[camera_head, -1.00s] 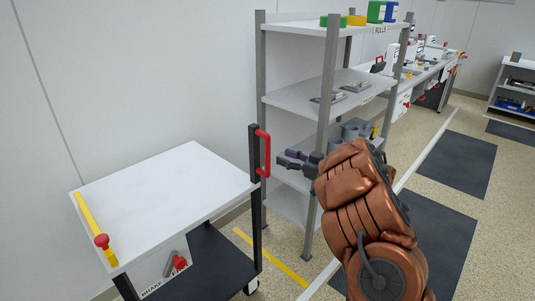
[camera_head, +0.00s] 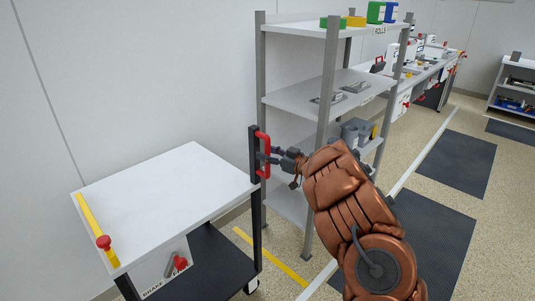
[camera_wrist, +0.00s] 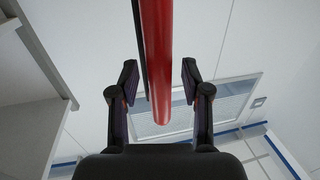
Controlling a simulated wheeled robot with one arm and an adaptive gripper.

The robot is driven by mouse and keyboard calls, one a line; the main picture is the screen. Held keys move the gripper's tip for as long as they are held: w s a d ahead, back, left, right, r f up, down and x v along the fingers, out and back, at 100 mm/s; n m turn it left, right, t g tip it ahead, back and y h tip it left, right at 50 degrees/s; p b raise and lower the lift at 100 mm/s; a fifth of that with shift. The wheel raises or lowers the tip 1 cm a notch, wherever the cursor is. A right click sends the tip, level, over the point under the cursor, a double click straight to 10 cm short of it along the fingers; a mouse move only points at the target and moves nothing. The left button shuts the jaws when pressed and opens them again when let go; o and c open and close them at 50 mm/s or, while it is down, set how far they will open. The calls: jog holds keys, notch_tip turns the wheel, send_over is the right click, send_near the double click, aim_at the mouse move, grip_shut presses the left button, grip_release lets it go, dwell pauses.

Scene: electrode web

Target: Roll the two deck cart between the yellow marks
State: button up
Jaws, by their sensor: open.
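The two deck cart (camera_head: 165,200) stands at the left, with a white top deck and a dark lower deck (camera_head: 222,262). A red handle (camera_head: 265,157) is fixed to a dark upright post (camera_head: 254,155) at its right side. My gripper (camera_head: 268,157) is at the handle. In the wrist view my gripper (camera_wrist: 158,85) is open, one finger on each side of the red handle (camera_wrist: 157,60), with gaps on both sides. A yellow floor mark (camera_head: 270,257) lies to the right of the cart. A brake panel (camera_head: 160,272) with a red knob (camera_head: 180,263) is on the cart's front.
A grey shelf unit (camera_head: 330,95) stands just behind and right of the cart. A wall (camera_head: 150,80) is behind the cart. Dark mats (camera_head: 458,163) lie on the open floor at right. A workbench (camera_head: 425,75) runs along the back.

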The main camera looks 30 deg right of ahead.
grip_shut()
jog(key=shift+w+d, duration=0.1)
dwell(0.6)
